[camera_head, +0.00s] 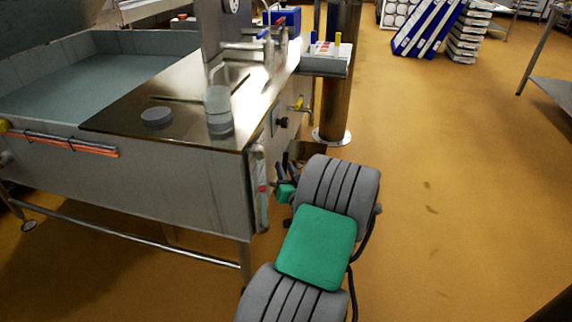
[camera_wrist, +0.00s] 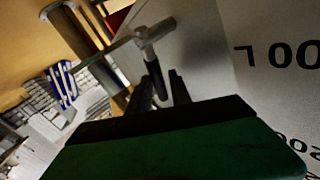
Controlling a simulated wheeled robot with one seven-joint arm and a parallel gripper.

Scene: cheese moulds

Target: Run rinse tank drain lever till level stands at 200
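The rinse tank (camera_head: 150,180) is a grey steel unit at the left of the head view. My gripper (camera_head: 286,172) is low beside its right-hand side. In the wrist view, my gripper (camera_wrist: 165,90) has two dark fingers that stand apart. A grey metal lever (camera_wrist: 147,38) with a cross bar lies just beyond the fingertips; its dark shaft runs down close to them. I cannot tell whether they touch. A pale panel (camera_wrist: 245,60) at the right carries large upside-down litre figures, partly cut off. An upright strip with a red mark (camera_head: 263,188) is on the tank's near corner; its reading is too small.
A clear cylinder (camera_head: 218,110) and a grey disc (camera_head: 156,117) stand on the steel top. A yellow-handled valve (camera_head: 298,103) and a black knob (camera_head: 282,122) are on the side. A steel post (camera_head: 338,75) stands behind my arm.

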